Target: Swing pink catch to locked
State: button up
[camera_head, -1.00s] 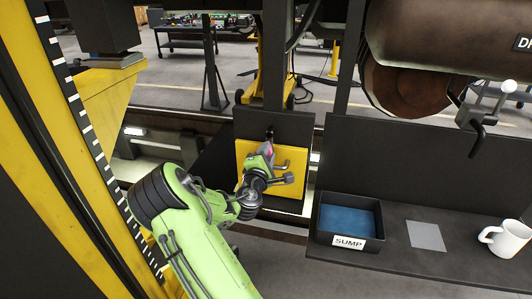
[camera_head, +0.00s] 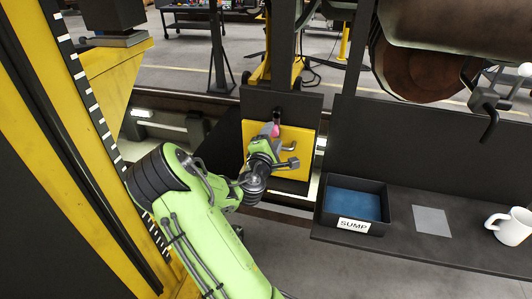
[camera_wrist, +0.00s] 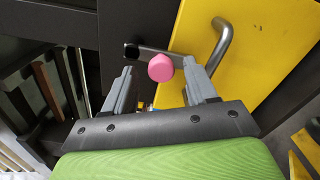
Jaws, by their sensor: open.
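The pink catch knob (camera_wrist: 160,68) sits on a grey bar (camera_wrist: 152,52) that runs left to a dark pivot plate, in front of the yellow panel (camera_wrist: 255,50). In the wrist view the knob shows between the two fingers of my gripper (camera_wrist: 160,82), which is open and apart from it on both sides. In the head view the pink knob (camera_head: 275,130) shows at the top of the yellow panel (camera_head: 297,143), just beyond my gripper (camera_head: 268,146). A bent grey handle (camera_wrist: 222,42) stands on the panel to the right of the knob. My gripper hides the panel's lower left part.
A black tray labelled SUMP (camera_head: 355,204), a grey square (camera_head: 432,220) and a white mug (camera_head: 508,231) are on the dark shelf at right. A yellow column (camera_head: 60,120) with a scale stands at left.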

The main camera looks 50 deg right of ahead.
jog(key=b+v, duration=1)
jog(key=v, duration=0.3)
jog(key=shift+s+a+b, duration=0.2)
jog(key=shift+a+b, duration=0.15)
jog(key=shift+f, duration=0.1)
